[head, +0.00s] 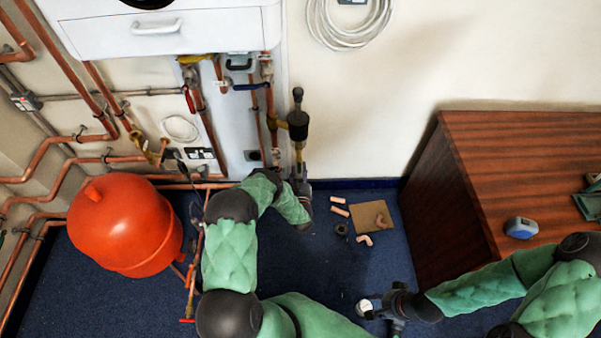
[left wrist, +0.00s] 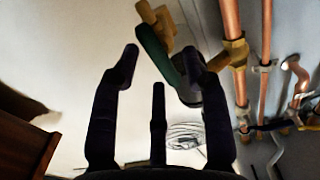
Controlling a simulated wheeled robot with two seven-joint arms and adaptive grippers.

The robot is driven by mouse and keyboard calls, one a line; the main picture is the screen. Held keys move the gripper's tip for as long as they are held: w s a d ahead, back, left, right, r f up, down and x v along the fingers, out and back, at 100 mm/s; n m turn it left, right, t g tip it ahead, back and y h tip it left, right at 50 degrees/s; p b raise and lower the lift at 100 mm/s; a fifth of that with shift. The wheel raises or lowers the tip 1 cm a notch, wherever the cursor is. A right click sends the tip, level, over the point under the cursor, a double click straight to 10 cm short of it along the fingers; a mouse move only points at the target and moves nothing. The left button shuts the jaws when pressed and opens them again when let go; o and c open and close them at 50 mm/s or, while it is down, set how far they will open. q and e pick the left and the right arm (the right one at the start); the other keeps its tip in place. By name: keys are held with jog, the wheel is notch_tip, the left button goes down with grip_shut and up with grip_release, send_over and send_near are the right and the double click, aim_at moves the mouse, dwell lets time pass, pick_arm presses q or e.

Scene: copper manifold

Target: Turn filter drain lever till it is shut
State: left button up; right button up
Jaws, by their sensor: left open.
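The black filter (head: 298,125) stands on a brass and copper pipe beside the white cabinet. In the left wrist view, a dark green lever (left wrist: 154,48) slants down from a brass valve (left wrist: 156,18). I take it to be the filter drain lever; my arm and gripper hide it in the head view. My left gripper (head: 301,172) is just below the filter. In the left wrist view the left gripper (left wrist: 158,70) is open, with the lever's lower end close to its right finger; contact is unclear. My right gripper (head: 382,306) is low over the floor; its jaws are unclear.
A round white gauge (head: 366,305) is at my right gripper; whether it is held is unclear. Red (head: 188,99) and blue (head: 251,86) levers sit on neighbouring pipes. An orange tank (head: 125,225) stands left, a wooden desk (head: 465,185) right. Copper fittings (head: 364,240) lie on the floor.

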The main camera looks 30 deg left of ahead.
pick_arm(q)
grip_shut()
jog(key=shift+m, duration=0.3)
jog(key=shift+d+f+m, duration=0.1)
jog(key=shift+f+m, duration=0.1)
jog(key=shift+m, duration=2.7)
jog(key=shift+f+m, duration=0.25)
jog(key=shift+m, duration=2.65)
jog(key=shift+d+f+m, duration=0.1)
jog(key=shift+f+m, duration=0.1)
jog(key=shift+m, duration=3)
